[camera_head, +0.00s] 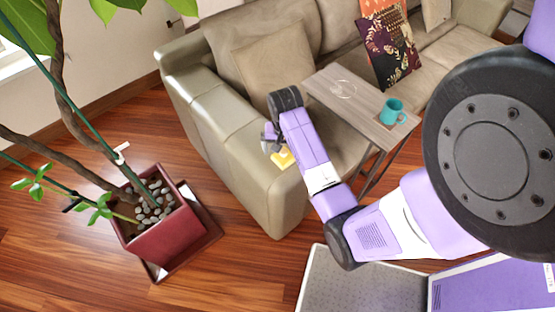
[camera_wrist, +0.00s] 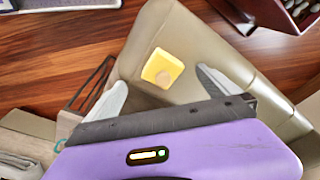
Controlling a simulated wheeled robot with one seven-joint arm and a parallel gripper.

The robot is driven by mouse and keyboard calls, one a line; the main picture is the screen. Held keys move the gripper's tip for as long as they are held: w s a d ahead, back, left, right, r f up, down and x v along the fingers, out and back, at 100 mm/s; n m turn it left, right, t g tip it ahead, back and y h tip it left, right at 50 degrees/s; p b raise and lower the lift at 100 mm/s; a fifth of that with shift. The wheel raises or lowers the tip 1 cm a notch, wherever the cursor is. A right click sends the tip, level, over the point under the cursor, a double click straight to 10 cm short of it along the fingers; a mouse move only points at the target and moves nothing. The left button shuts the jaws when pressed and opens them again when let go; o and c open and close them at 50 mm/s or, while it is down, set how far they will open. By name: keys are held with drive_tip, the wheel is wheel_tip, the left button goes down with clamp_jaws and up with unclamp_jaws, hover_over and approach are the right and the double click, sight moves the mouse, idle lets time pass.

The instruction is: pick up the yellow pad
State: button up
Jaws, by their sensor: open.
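The yellow pad (camera_head: 283,158) lies on top of the near arm of the beige sofa (camera_head: 275,195), partly hidden by my gripper in the head view. My gripper (camera_head: 268,140) is over the sofa arm, pointing down. In the wrist view my gripper (camera_wrist: 161,77) is open, with its two grey fingers apart and the pad showing between them, slightly beyond the tips. Nothing is held. The exact height above the pad cannot be told.
A wooden side table (camera_head: 350,95) with a teal mug (camera_head: 392,111) stands right of my gripper, close to the sofa. A potted plant in a red square pot (camera_head: 165,240) stands at left. Wood floor between pot and sofa is clear.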

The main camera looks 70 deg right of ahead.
sight(284, 152)
drive_tip(key=shift+d+f, duration=0.15)
drive_tip(key=shift+f, duration=0.75)
drive_tip(key=f, duration=0.1)
drive_tip(key=d+f, duration=0.1)
drive_tip(key=f, duration=0.2)
drive_tip(key=shift+w+d+f+p, duration=0.1)
drive_tip(key=shift+w+d+p, duration=0.25)
drive_tip(key=shift+d+p, duration=0.05)
drive_tip(key=shift+d+f, duration=0.1)
drive_tip(key=shift+f, duration=0.5)
drive_tip(key=shift+c, duration=0.4)
drive_tip(key=c, duration=1.1)
